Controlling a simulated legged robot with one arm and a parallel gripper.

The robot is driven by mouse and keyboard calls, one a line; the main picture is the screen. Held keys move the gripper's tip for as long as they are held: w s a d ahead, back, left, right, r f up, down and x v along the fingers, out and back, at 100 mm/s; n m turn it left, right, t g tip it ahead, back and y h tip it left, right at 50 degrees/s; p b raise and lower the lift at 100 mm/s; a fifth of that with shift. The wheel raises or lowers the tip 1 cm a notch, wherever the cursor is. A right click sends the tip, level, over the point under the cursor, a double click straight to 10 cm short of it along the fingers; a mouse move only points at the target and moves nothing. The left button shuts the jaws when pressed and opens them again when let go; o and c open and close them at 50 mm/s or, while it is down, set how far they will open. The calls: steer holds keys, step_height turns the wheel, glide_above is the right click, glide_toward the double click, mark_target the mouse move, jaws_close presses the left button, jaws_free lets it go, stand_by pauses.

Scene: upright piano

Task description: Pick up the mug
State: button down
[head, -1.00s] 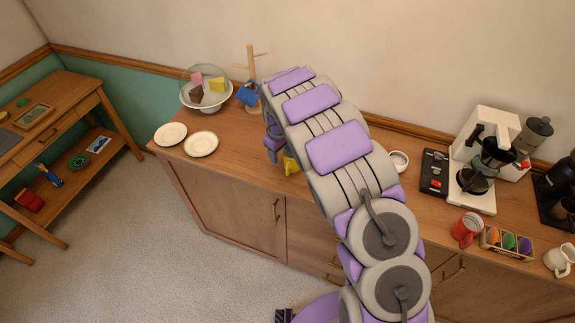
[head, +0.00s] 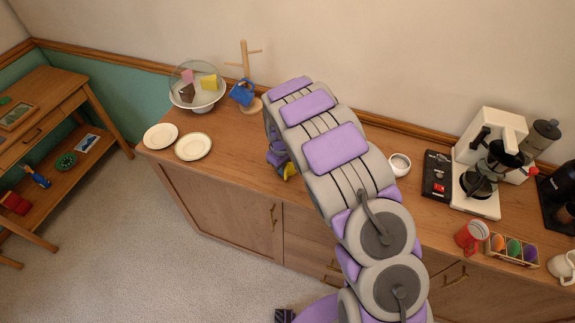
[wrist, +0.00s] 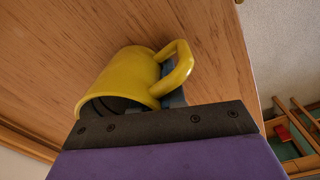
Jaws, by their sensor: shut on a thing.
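A yellow mug (wrist: 125,80) lies in front of my gripper (wrist: 165,115) in the wrist view, its handle at the upper right and its dark opening toward the lower left. A dark finger plate covers its lower part. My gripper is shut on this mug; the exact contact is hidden. In the head view, only a small piece of the yellow mug (head: 289,170) shows beside my arm, over the wooden cabinet top (head: 235,165). Whether it touches the wood cannot be told.
A mug tree (head: 246,65) with a blue mug (head: 242,93), a glass-domed cake stand (head: 197,99) and two plates (head: 194,147) stand left. Right are a small white bowl (head: 399,163), coffee machine (head: 492,140), red mug (head: 471,237) and white mug (head: 564,266). The front middle top is clear.

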steer(key=shift+s+d+f, duration=0.2)
steer(key=shift+s+f, duration=0.05)
steer(key=shift+s, duration=0.25)
steer(key=shift+w+a+r, duration=0.15)
steer(key=shift+r, duration=0.2)
steer(key=r, duration=0.2)
steer(key=r+p, duration=0.1)
steer(key=shift+w+a+r, duration=0.2)
steer(key=shift+w+a, duration=0.05)
steer(key=shift+a, duration=0.15)
steer(key=s+a+r+p, duration=0.1)
steer(key=s+a, duration=0.9)
steer(key=a, duration=0.2)
steer(key=shift+s+r+p, duration=0.15)
steer(key=shift+r+p, duration=0.15)
